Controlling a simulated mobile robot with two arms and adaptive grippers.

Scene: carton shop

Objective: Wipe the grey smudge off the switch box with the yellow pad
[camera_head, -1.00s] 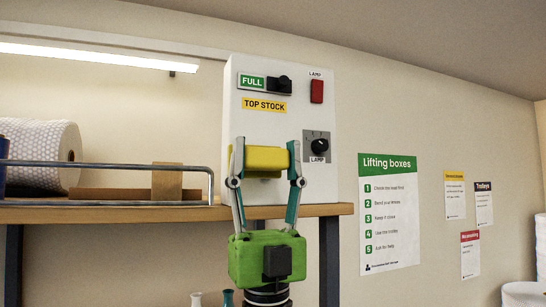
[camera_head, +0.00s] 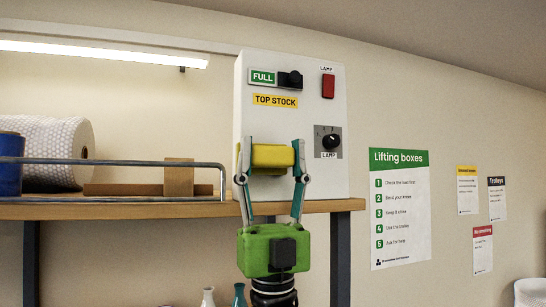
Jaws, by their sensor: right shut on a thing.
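The white switch box (camera_head: 293,117) stands upright at the right end of the wooden shelf. Its front carries a FULL label with a black switch, a TOP STOCK label, a red lamp and a black knob. My right gripper (camera_head: 272,150) is shut on the yellow pad (camera_head: 272,158) and holds it in front of the lower left of the box's face. I cannot tell whether the pad touches the face. No grey smudge shows; the pad and gripper hide part of the face. My left gripper is not in view.
The wooden shelf (camera_head: 150,212) has a metal rail (camera_head: 130,161) along its front. A white roll (camera_head: 65,150), a blue object (camera_head: 10,165) and a wooden block (camera_head: 178,178) are on it. Bottles (camera_head: 239,296) stand below. A Lifting boxes poster (camera_head: 400,210) hangs on the wall.

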